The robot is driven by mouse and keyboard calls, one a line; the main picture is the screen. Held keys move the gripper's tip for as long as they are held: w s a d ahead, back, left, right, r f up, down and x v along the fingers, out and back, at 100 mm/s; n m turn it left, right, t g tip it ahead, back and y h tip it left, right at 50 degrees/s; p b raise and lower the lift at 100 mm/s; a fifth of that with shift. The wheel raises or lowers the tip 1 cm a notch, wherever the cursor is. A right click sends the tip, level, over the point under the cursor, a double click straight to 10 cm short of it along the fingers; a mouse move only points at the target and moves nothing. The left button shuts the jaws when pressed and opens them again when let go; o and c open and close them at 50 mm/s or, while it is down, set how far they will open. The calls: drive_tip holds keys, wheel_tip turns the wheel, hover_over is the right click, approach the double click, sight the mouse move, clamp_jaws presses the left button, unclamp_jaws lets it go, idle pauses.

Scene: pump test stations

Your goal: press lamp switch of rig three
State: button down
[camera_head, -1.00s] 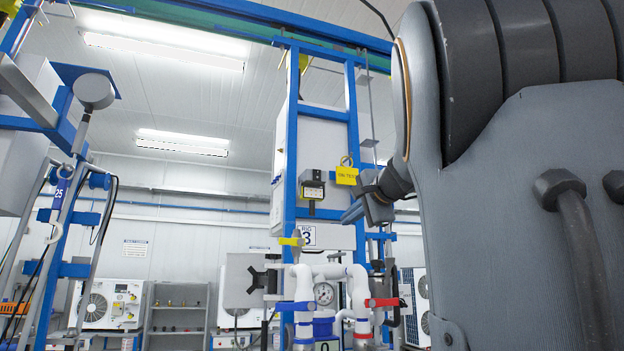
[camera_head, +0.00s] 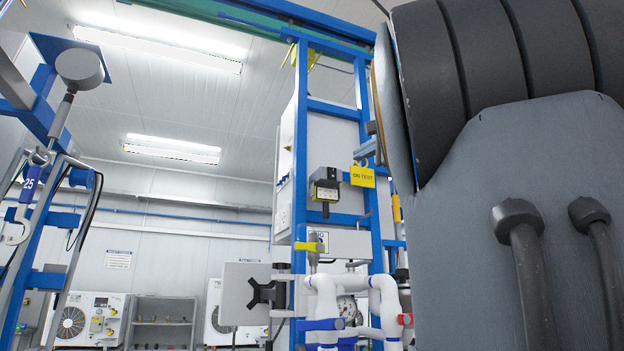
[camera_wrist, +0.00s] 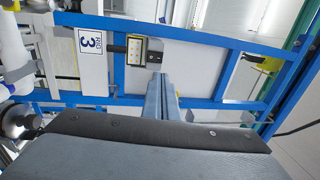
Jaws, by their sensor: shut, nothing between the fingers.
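The rig three sign (camera_wrist: 92,42) shows its "3" in the wrist view, turned sideways. Next to it, a small dark switch box (camera_wrist: 145,50) with a pale yellow face carries several small dots; I cannot make out which is the lamp switch. In the head view the box (camera_head: 325,188) is mounted on the blue frame, above the partly visible rig sign (camera_head: 318,241). My gripper (camera_wrist: 161,78) is shut and empty, its fingertips in front of the panel close beside the box in the picture. I cannot tell the remaining gap. My arm hides much of the rig's right side in the head view.
A yellow "ON TEST" tag (camera_head: 362,176) hangs right of the box. Blue frame posts (camera_head: 300,150) surround the panel. White pipes (camera_head: 328,300) and a black knob (camera_head: 266,293) stand below. Another blue rig with a round gauge (camera_head: 79,66) is at left.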

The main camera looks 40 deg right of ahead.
drive_tip(key=p, duration=0.6)
approach(334, 169)
drive_tip(key=w, duration=0.5)
drive_tip(key=shift+w+d+r, duration=0.4)
drive_tip(key=shift+w+d, duration=0.2)
drive_tip(key=shift+w, duration=0.05)
drive_tip(key=shift+p, duration=0.4)
